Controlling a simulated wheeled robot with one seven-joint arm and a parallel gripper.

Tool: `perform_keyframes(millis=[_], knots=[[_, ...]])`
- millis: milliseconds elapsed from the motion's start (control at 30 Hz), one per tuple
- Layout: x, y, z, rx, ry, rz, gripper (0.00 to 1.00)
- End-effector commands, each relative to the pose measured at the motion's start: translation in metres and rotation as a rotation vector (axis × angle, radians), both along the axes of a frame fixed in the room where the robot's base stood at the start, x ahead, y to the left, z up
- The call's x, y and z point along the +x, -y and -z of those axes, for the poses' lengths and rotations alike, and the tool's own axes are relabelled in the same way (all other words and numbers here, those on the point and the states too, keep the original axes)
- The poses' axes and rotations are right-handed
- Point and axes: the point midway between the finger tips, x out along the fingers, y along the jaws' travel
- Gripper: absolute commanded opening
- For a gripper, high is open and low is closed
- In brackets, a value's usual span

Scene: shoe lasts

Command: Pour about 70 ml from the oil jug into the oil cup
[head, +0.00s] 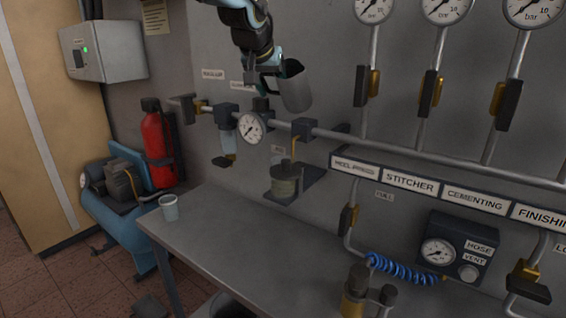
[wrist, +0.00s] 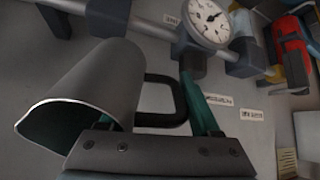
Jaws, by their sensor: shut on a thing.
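The oil jug (head: 297,94) is a grey metal vessel in the air in front of the wall pipe, tilted slightly, with its dark mouth up. My gripper (head: 265,79) is shut on its handle at the left side. The wrist view shows the jug (wrist: 92,82), its dark handle (wrist: 165,122) and my gripper's green fingers (wrist: 197,105). The liquid inside is hidden and no stream leaves the mouth. A greenish cup with a dark top (head: 284,184) sits on a wall bracket below the jug. A pale open cup (head: 169,208) stands on the bench's left corner. I cannot tell which is the oil cup.
A pipe (head: 380,143) with a gauge (head: 250,128) and valves runs along the wall below the jug. The bench (head: 240,235) is mostly clear at its left and middle. A brass and dark fitting (head: 356,292) stands at its front. A red extinguisher (head: 156,147) hangs left.

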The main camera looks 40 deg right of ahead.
Motion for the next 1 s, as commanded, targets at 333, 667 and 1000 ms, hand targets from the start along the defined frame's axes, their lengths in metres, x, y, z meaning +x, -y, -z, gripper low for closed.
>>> perform_keyframes(millis=[333,667,1000], knots=[[-0.002,0.005,0.003,-0.178,0.095,0.007,0.00],[0.002,0.005,0.015,-0.283,0.151,0.001,0.00],[0.002,0.005,0.008,-0.344,0.186,0.001,0.00]])
